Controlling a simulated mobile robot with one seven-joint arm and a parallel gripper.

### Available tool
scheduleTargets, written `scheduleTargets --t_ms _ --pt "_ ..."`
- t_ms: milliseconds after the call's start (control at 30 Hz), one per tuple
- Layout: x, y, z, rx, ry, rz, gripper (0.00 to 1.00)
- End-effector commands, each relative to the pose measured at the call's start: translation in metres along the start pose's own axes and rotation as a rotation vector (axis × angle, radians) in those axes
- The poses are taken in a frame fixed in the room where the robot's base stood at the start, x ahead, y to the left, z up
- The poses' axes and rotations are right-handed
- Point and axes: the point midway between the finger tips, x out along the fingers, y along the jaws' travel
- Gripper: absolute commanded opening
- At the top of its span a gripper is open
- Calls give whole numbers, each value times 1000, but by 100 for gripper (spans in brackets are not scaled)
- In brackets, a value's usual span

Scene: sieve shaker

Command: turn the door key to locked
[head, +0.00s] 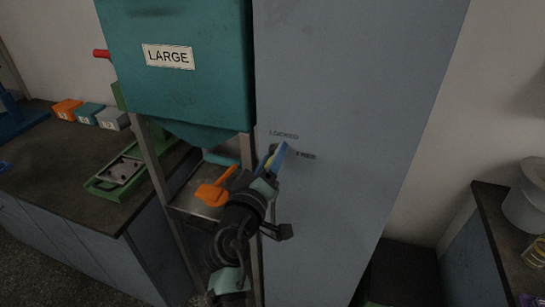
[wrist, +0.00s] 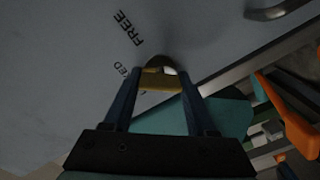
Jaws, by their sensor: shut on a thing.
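The grey-blue door (head: 345,100) carries two printed marks, LOCKED (head: 284,134) above and FREE (head: 306,156) below and to the right. The same marks show in the wrist view, FREE (wrist: 131,27) upright enough to read and LOCKED partly hidden behind a finger. My gripper (head: 275,158) is at the door beside these marks. In the wrist view my gripper (wrist: 160,88) is shut on the yellow key (wrist: 160,82), which sits between both fingers in front of a round dark lock (wrist: 157,63). I cannot tell which mark the key points to.
A teal hopper labelled LARGE (head: 175,60) stands left of the door on a metal frame. An orange handle (head: 214,190) is close left of my gripper. A green tray (head: 118,175) lies on the dark left bench. The door face right of the marks is clear.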

Motion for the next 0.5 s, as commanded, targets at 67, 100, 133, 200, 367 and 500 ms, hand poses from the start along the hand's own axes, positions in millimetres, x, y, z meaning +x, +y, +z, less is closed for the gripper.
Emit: scheduleTargets --t_ms 67,100,133,200,367,500 --pt "0 0 0 -75 -1 0 2" --pt "0 0 0 -113 -1 -1 2" --pt "0 0 0 -142 -1 -1 2" --pt "0 0 0 -209 -1 -1 2" --pt "0 0 0 -355 -1 -1 2" --pt "0 -1 0 -469 -1 -1 2"
